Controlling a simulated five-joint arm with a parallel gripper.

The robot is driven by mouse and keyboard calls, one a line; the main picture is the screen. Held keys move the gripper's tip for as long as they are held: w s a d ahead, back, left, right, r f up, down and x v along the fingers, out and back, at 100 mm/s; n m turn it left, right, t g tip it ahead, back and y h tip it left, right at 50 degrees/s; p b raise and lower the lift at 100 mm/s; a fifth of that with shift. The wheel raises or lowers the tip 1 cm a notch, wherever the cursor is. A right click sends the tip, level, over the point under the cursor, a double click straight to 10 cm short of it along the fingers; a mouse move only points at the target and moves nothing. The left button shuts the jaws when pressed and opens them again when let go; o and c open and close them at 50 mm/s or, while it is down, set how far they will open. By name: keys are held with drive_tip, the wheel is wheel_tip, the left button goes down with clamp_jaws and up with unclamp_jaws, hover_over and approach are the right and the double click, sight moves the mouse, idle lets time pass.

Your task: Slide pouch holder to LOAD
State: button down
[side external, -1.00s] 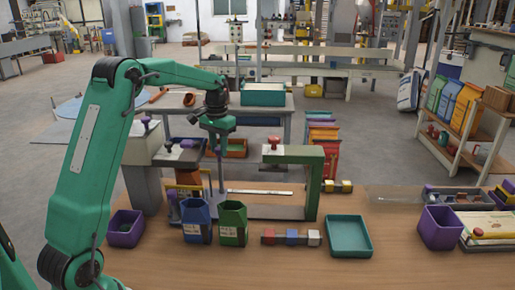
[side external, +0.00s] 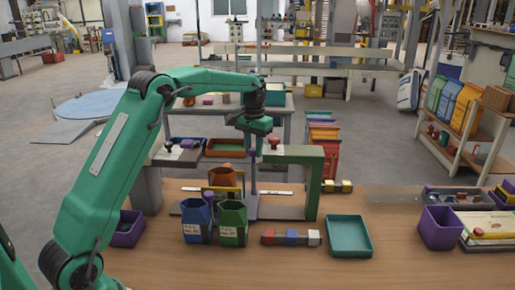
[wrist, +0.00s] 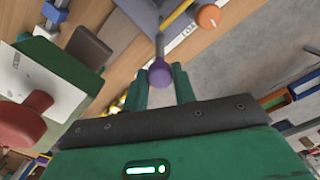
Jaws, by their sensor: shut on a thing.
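The pouch holder's purple-topped post (side external: 252,178) stands upright on the light rail of the filler. My gripper (side external: 250,146) is above it, shut on the purple knob at its top. The purple knob also shows in the wrist view (wrist: 160,73), between the green fingertips of my gripper (wrist: 162,86). A pale marked strip (side external: 277,193) runs along the rail.
The green filler frame (side external: 315,180) with a red knob (side external: 274,143) stands just right of my gripper. A teal tray (side external: 348,236) lies farther right.

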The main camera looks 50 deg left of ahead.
drive_tip(key=shift+w+d+r, duration=0.15)
drive_tip(key=shift+w+d, duration=0.5)
drive_tip(key=shift+w, duration=0.15)
drive_tip(key=c, duration=1.1)
unclamp_jaws()
wheel_tip(320, 180, up, 8)
drive_tip(key=shift+s+f, duration=0.1)
drive_tip(key=shift+f, duration=0.05)
